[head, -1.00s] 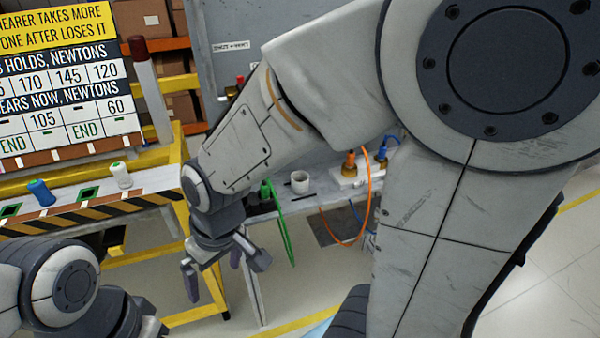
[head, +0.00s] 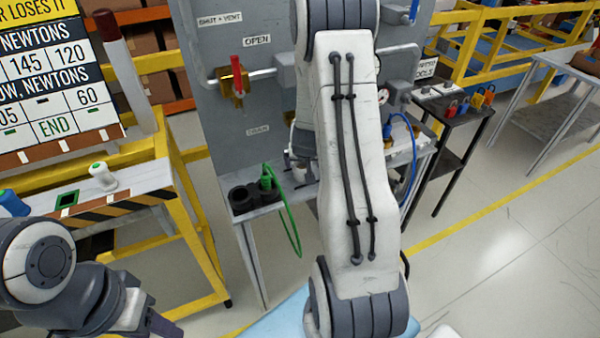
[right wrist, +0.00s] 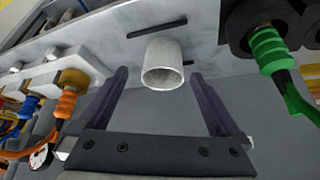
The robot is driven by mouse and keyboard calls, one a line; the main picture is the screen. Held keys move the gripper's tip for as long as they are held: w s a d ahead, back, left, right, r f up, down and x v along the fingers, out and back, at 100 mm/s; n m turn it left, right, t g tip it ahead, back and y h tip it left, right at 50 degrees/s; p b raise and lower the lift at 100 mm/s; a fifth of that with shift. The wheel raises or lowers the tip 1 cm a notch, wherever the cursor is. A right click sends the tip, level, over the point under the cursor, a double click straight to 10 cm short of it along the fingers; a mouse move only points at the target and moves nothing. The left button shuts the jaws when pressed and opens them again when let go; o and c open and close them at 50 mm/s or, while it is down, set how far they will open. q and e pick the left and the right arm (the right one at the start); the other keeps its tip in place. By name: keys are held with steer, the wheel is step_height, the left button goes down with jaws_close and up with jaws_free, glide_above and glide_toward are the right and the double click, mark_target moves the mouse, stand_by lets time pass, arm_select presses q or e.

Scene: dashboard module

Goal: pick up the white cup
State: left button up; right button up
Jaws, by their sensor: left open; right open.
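The white cup (right wrist: 163,62) stands on the grey bench shelf in the right wrist view, its round rim facing the camera. My right gripper (right wrist: 158,78) is open, with one dark finger on each side of the cup in the picture. I cannot tell whether the fingers touch it or are level with it. My left gripper (head: 158,325) is only partly in view at the bottom left, away from the cup, and is open.
A black socket with a green connector (head: 266,178) and hose stands near the cup. Orange (right wrist: 68,95) and blue connectors sit on a white block on its other side. A grey panel (head: 215,110) with a red-handled valve rises behind. A yellow-framed table (head: 205,255) is at left.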

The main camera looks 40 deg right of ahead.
steer(key=shift+a+x, duration=0.15)
steer(key=shift+x, duration=1.2)
steer(key=shift+a+x, duration=0.15)
steer(key=shift+x, duration=1.25)
steer(key=c, duration=1.3)
steer(key=shift+s+a, duration=0.1)
